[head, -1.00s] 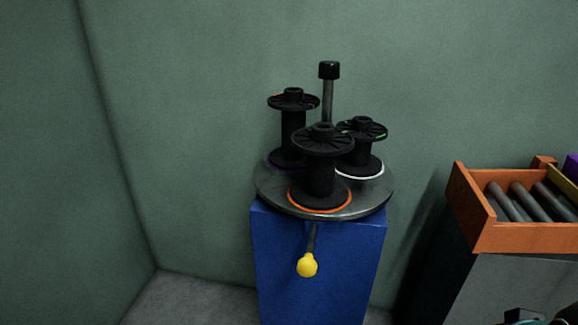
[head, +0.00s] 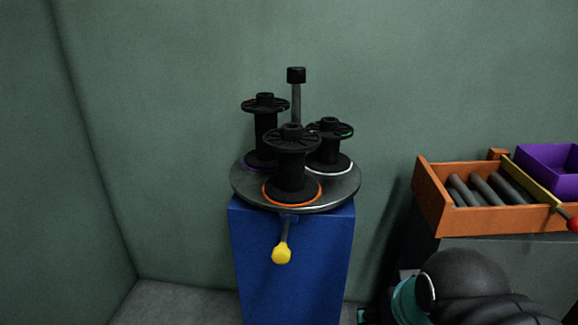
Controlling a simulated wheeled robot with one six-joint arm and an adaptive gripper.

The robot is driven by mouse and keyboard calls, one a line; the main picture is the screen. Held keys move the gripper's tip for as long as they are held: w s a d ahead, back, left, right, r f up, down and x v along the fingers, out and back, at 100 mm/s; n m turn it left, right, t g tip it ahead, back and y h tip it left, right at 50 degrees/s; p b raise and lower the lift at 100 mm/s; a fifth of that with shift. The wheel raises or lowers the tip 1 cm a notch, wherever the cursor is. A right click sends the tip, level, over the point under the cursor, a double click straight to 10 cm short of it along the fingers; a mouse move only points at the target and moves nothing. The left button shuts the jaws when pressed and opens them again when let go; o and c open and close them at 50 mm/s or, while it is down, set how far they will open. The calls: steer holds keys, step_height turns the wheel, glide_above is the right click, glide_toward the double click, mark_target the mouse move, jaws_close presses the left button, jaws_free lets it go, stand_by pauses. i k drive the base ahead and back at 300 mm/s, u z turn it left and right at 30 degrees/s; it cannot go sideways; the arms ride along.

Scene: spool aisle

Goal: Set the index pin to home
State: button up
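A pin with a yellow knob (head: 281,253) on a short dark rod sticks out at the front, just under the edge of a round grey turntable (head: 346,193). It is likely the index pin. The turntable sits on a blue pedestal (head: 293,262) and carries three black spools: a front one (head: 291,165) in an orange ring, a back left one (head: 265,130) by a purple ring, and a right one (head: 329,147) in a white ring. A post with a black cap (head: 296,75) rises behind them. My gripper is not in view.
An orange crate (head: 433,200) with several grey rods (head: 485,190) stands on a grey cabinet (head: 520,250) at right. A purple bin (head: 550,160) and a yellow bar with a red end (head: 573,225) are beside it. Part of my arm shows at bottom right.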

mark_target(281, 255)
steer(key=u, duration=1.2)
steer(key=k, duration=1)
steer(key=z, duration=1.25)
